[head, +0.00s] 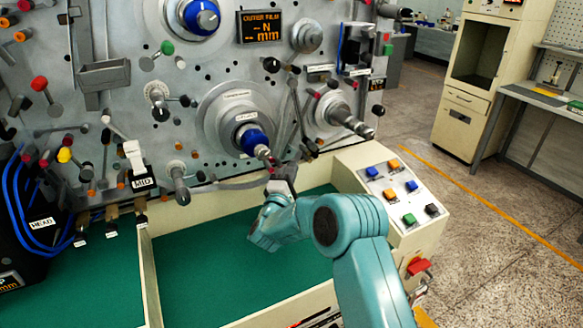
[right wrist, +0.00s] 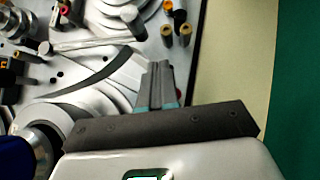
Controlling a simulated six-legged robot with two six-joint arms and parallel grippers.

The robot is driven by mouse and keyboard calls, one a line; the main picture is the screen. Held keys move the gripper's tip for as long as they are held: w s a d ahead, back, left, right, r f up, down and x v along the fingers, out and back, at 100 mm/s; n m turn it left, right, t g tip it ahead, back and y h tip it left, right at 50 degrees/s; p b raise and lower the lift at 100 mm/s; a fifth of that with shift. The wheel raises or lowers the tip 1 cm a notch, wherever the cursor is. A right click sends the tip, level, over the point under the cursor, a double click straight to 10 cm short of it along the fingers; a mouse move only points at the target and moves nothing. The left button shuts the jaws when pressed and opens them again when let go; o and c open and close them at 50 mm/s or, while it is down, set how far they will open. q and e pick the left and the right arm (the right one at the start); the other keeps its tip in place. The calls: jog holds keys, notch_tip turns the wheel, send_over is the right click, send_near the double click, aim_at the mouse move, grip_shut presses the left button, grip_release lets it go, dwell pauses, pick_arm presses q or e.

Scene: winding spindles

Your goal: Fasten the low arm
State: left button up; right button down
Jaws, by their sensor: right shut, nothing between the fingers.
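My right gripper (head: 282,173) is in front of the lower part of the grey machine panel, just below the blue-hubbed spindle (head: 252,140). In the right wrist view its two fingers (right wrist: 158,84) are shut together with nothing between them. A grey curved arm (head: 238,183) runs along the panel's lower edge, close to the left of the gripper. I cannot tell for sure that it is the low arm, or whether the fingers touch it. Grey metal parts (right wrist: 112,17) lie beyond the fingertips in the wrist view. My left gripper is not in view.
A second spindle (head: 345,119) sticks out to the right of the gripper. A sloped button box (head: 404,196) stands at the right. The green bed (head: 195,265) below is clear. Knobs and labelled levers (head: 138,160) crowd the panel's left side.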

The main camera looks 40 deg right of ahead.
jog(key=s+a+f+b, duration=0.2)
jog(key=s+a+f, duration=0.1)
jog(key=s+a, duration=0.1)
jog(key=shift+s+a+f, duration=0.2)
jog(key=shift+s+a, duration=0.15)
jog(key=shift+a, duration=0.25)
jog(key=shift+a, duration=0.1)
jog(key=shift+s+f, duration=0.1)
